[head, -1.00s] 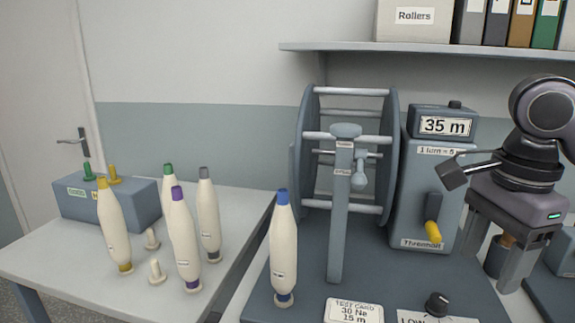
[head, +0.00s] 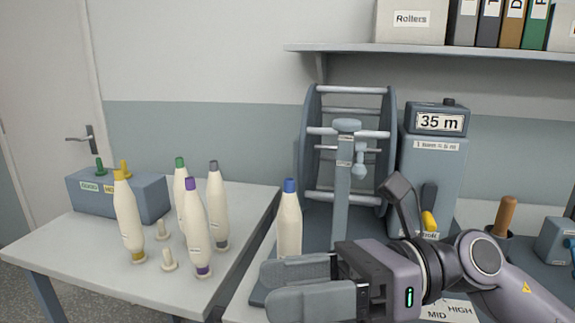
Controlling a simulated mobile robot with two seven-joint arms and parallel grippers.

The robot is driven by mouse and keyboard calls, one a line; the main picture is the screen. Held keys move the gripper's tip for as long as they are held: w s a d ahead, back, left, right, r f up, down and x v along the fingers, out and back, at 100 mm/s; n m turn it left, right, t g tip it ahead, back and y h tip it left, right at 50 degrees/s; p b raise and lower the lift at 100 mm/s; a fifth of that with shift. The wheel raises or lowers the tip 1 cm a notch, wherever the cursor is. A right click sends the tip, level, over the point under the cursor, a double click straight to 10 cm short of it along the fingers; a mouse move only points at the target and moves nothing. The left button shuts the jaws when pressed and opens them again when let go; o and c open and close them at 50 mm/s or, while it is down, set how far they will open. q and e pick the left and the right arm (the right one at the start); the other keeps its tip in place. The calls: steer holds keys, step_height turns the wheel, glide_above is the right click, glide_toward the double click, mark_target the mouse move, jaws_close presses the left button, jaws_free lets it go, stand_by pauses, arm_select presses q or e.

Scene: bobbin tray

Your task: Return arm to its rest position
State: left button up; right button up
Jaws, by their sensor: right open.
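My right gripper (head: 298,284) is in the lower middle of the head view, its fingers pointing left and apart with nothing seen between them. It appears in front of the blue-topped bobbin (head: 289,222), hiding that bobbin's lower end; I cannot tell whether they touch. My right arm (head: 490,268) comes in from the lower right and covers part of the machine base. My left gripper is not in view.
Several bobbins, such as the yellow-topped (head: 128,218) and purple-topped (head: 196,230) ones, stand on the left table (head: 95,258). The reel (head: 312,150) and counter box (head: 440,165) stand behind my gripper. A shelf (head: 430,48) runs above.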

steer(key=w+d+r+m+t+y, duration=0.1)
steer(key=w+d+m+t, duration=0.25)
steer(key=m+t, duration=0.7)
steer(key=w+d+r+m+t, duration=0.1)
steer(key=w+d+m+t, duration=0.25)
steer(key=m+t, duration=0.7)
steer(key=w+d+f+m+h, duration=0.2)
steer(key=d+f+m+h, duration=0.2)
steer(key=f+m+h, duration=0.5)
steer(key=w+d+f+m+h, duration=0.2)
steer(key=d+f+m+h, duration=0.3)
steer(key=m, duration=0.6)
steer(key=s+d+f+m+g+h, duration=0.2)
steer(key=s+f+m+g, duration=0.1)
steer(key=f, duration=0.3)
steer(key=s+d+f+m+g+h, duration=0.2)
steer(key=s+d+f+g+h, duration=0.1)
steer(key=f, duration=0.4)
steer(key=s+d+f+m+g, duration=0.1)
steer(key=s+f+m+g, duration=0.1)
steer(key=s+f+g, duration=0.45)
steer(key=s+d+f+m+g, duration=0.15)
steer(key=s+f, duration=0.25)
steer(key=s, duration=0.6)
steer(key=w+a+f+t+y, duration=0.2)
steer(key=w+f+t, duration=0.4)
steer(key=f, duration=0.3)
steer(key=shift+a+f+t, duration=0.15)
steer(key=shift+a+t, duration=0.25)
steer(key=shift+a, duration=0.5)
